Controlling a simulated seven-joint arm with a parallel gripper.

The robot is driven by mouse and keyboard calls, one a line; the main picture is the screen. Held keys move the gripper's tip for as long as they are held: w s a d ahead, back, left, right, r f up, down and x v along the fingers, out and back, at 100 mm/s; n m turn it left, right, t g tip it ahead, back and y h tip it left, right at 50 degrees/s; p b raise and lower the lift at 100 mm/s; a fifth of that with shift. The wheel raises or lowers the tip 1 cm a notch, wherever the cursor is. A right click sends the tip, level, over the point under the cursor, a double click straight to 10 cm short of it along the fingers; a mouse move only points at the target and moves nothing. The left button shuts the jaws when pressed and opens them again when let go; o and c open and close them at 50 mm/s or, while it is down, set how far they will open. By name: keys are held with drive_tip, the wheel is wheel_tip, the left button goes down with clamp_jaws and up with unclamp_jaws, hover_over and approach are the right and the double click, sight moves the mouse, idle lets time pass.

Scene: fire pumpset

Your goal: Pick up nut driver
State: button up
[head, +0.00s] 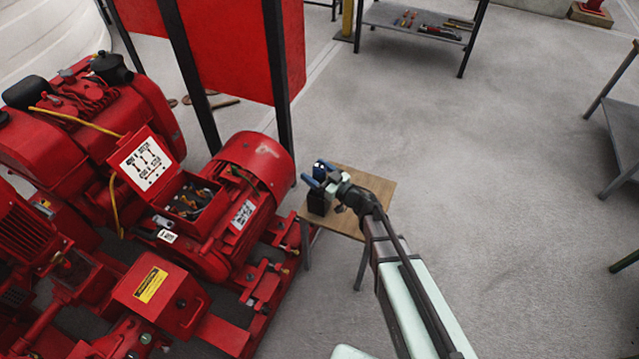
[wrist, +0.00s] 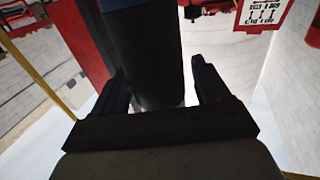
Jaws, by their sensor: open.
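The nut driver is not clear to make out. A dark, long object with a blue part at its top edge (wrist: 150,50) lies between my two fingers in the wrist view and may be it. In the head view my gripper (head: 326,180) is over the left part of a small wooden-topped table (head: 372,190). Blue parts show at the gripper's end, and a black block-like thing (head: 318,204) is just below it. My gripper's fingers (wrist: 160,85) are apart, on either side of the dark object. Contact with it cannot be told.
A red pumpset with a motor (head: 255,165) and an open terminal box (head: 190,200) stands close left of the table. A red panel (head: 240,45) on dark posts is behind. A grey bench (head: 420,22) with tools is at the back.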

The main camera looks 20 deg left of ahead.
drive_tip(key=shift+w+a, duration=0.1)
drive_tip(key=shift+a, duration=0.25)
drive_tip(key=c, duration=1.1)
